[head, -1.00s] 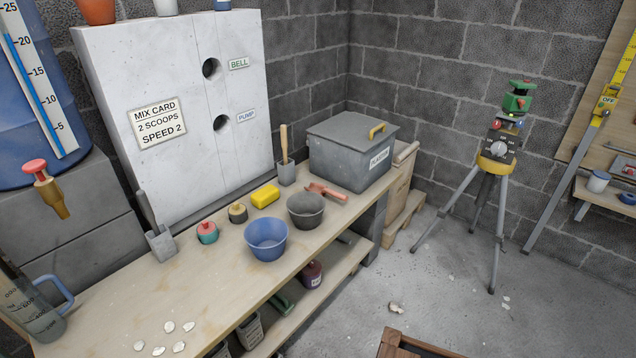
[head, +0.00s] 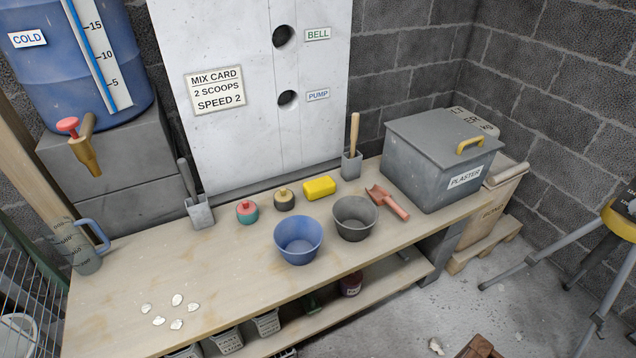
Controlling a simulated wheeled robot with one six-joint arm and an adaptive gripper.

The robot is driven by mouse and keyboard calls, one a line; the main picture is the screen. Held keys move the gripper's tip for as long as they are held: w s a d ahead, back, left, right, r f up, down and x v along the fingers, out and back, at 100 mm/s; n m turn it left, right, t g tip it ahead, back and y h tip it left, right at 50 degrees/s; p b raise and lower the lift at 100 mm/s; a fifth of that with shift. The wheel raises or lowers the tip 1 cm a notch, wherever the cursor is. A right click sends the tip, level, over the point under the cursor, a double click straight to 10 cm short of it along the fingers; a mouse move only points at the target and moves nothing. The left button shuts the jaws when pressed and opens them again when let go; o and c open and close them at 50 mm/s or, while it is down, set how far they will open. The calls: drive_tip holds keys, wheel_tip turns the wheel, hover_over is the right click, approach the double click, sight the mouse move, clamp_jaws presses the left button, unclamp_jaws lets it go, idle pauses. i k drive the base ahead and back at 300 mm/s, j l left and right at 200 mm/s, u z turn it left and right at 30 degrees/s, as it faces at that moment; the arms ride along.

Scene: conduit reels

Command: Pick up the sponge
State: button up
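The sponge (head: 319,188) is a yellow block lying on the wooden workbench (head: 215,262), near its back edge. It lies just right of a small dark round pot with a yellowish top (head: 285,199) and behind the blue bowl (head: 298,240) and the grey bowl (head: 353,218). Its top and front show fully, with nothing covering it. My gripper is not in view.
A grey holder with a wooden-handled tool (head: 352,162), a reddish scoop (head: 387,202) and a lidded plaster box (head: 440,160) stand to the right. A teal pot (head: 247,211) and trowel (head: 197,205) are left. White chips (head: 165,309) lie at the front left.

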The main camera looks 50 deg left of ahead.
sight(313, 189)
drive_tip(key=i+u, duration=0.2)
drive_tip(key=u, duration=0.3)
drive_tip(key=i+u, duration=0.25)
drive_tip(key=u, duration=0.2)
drive_tip(key=i+j+u, duration=0.1)
drive_tip(key=u, duration=0.3)
drive_tip(key=i+u, duration=0.5)
drive_tip(key=u, duration=0.35)
